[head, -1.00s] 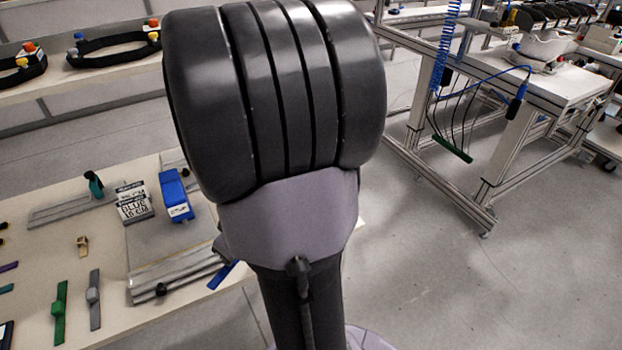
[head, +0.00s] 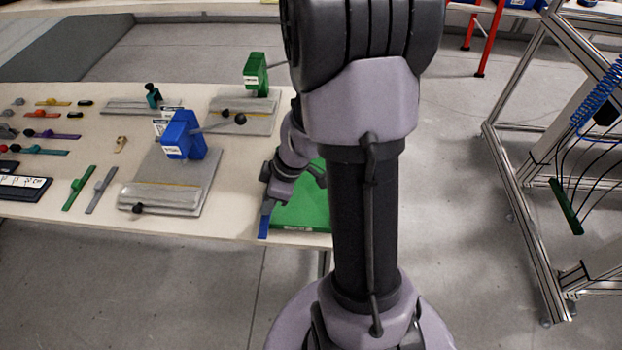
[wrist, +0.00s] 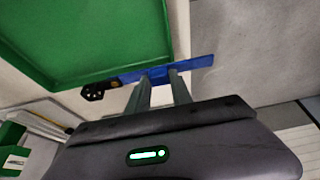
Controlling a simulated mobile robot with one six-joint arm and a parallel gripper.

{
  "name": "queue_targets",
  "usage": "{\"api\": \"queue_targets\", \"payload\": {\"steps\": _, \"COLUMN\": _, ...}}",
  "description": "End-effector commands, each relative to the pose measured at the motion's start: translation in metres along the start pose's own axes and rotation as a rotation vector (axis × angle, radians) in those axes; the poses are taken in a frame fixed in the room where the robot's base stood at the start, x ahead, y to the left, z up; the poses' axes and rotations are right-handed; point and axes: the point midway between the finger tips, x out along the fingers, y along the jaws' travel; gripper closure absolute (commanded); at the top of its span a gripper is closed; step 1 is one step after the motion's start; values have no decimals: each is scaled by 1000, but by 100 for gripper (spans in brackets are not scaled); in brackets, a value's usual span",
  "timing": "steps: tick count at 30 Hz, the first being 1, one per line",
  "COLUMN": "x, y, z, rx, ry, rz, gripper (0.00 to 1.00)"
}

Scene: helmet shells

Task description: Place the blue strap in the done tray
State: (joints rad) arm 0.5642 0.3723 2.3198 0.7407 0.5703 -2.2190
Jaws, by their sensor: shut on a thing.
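My gripper (head: 270,190) is low at the front right of the table. In the wrist view its two fingers (wrist: 160,82) are shut on the blue strap (wrist: 196,64), a thin flat strip with a black knob-like piece at its left end. The strap also shows in the head view (head: 264,227), below the gripper at the table's front edge. The green tray (head: 300,215) lies just right of the strap, partly hidden by my arm. In the wrist view the tray (wrist: 85,85) fills the upper left, its rim alongside the strap. The height gap between strap and tray is unclear.
A grey fixture with a blue clamp (head: 183,135) stands left of the gripper. A fixture with a green clamp (head: 255,75) is behind it. Green (head: 79,188) and grey straps (head: 101,190) and several small parts lie at left. Floor is open in front.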

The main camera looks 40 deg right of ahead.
Motion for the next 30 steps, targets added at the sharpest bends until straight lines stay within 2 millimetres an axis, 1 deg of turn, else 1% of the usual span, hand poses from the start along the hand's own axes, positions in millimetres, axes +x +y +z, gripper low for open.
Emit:
{"api": "queue_targets", "payload": {"steps": 5, "x": -6, "y": 34, "z": 23, "rx": 5, "ry": 0, "rz": 2, "gripper": 100}}
{"api": "queue_targets", "payload": {"steps": 12, "x": -14, "y": 86, "z": 61, "rx": 5, "ry": 0, "rz": 2, "gripper": 100}}
{"api": "queue_targets", "payload": {"steps": 15, "x": -16, "y": 100, "z": 70, "rx": 4, "ry": 0, "rz": 2, "gripper": 100}}
{"api": "queue_targets", "payload": {"steps": 17, "x": -16, "y": 104, "z": 74, "rx": 2, "ry": 0, "rz": 0, "gripper": 100}}
{"api": "queue_targets", "payload": {"steps": 19, "x": -13, "y": 106, "z": 77, "rx": 2, "ry": -1, "rz": 0, "gripper": 100}}
{"api": "queue_targets", "payload": {"steps": 24, "x": 17, "y": 105, "z": 89, "rx": 3, "ry": -1, "rz": -1, "gripper": 100}}
{"api": "queue_targets", "payload": {"steps": 30, "x": 15, "y": 106, "z": 88, "rx": 2, "ry": -1, "rz": 1, "gripper": 100}}
